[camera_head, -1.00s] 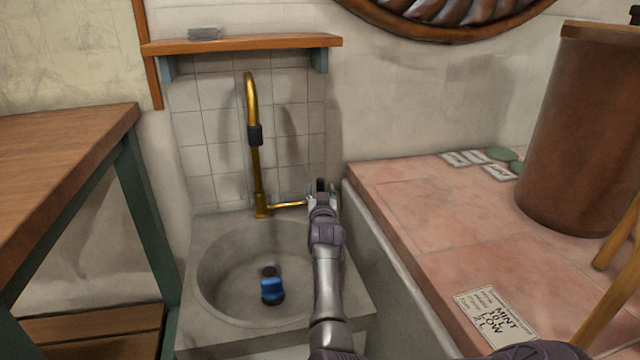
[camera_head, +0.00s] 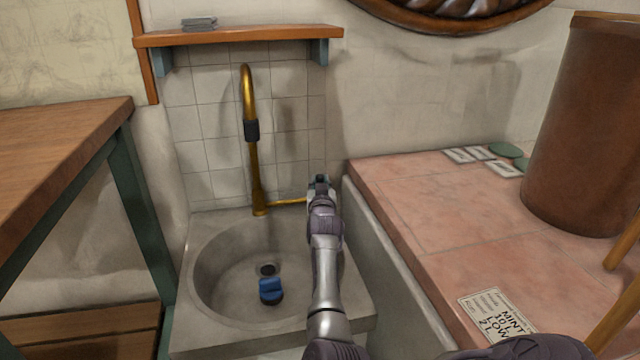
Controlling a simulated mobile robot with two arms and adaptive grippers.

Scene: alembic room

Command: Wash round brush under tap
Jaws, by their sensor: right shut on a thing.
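The round brush, a small blue piece with a dark base (camera_head: 271,291), sits in the stone sink (camera_head: 215,337), just in front of the dark drain (camera_head: 267,269). The brass tap (camera_head: 256,170) stands at the back of the sink, with a black collar on its neck. No water stream is visible. A thin brass lever (camera_head: 287,201) runs right from the tap's base to my right gripper (camera_head: 319,184). The gripper is shut at the lever's end; its fingers are small and partly hidden by my wrist. My left gripper is out of view.
A tiled pink counter (camera_head: 420,215) with a printed card (camera_head: 494,312) and a large brown barrel (camera_head: 585,125) is on the right. A wooden table (camera_head: 60,150) stands on the left. A wooden shelf (camera_head: 240,37) hangs above the tap.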

